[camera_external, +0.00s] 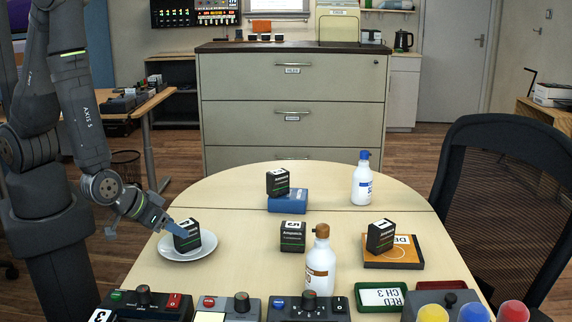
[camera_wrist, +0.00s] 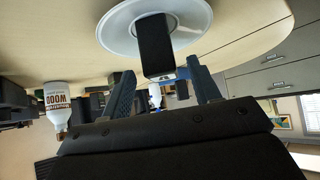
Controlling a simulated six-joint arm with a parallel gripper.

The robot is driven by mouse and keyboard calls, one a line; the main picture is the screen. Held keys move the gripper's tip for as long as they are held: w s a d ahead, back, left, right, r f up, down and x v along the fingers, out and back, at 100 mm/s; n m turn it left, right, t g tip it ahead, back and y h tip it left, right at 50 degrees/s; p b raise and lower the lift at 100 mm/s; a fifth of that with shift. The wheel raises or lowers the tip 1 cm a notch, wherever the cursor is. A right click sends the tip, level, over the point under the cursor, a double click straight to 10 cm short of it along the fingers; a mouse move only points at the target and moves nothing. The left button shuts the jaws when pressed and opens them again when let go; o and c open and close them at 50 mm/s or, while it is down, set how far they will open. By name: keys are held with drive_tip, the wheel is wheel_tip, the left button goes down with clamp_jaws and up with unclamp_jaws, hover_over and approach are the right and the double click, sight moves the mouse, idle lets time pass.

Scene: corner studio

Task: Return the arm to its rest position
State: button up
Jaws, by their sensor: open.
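My gripper (camera_external: 174,227) is low over the left side of the round-ended table, close beside a black box (camera_external: 187,237) on a white plate (camera_external: 167,251). In the wrist view my gripper (camera_wrist: 161,67) has its two blue fingers spread apart, and the black box (camera_wrist: 154,42) stands on the plate (camera_wrist: 113,32) just past the fingertips, in line with the gap. Nothing is gripped. I cannot tell whether a finger touches the box. My arm reaches down from the upper left.
Other black boxes stand on a blue block (camera_external: 287,202), on the bare table (camera_external: 292,237) and on an orange-brown board (camera_external: 405,254). A brown-and-white bottle (camera_external: 321,262) and a blue-capped bottle (camera_external: 362,182) stand upright. Control boxes (camera_external: 229,306) line the front. A chair (camera_external: 500,190) is at right.

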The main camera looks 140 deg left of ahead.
drive_tip(key=shift+x, duration=2.7)
drive_tip(key=shift+d, duration=0.1)
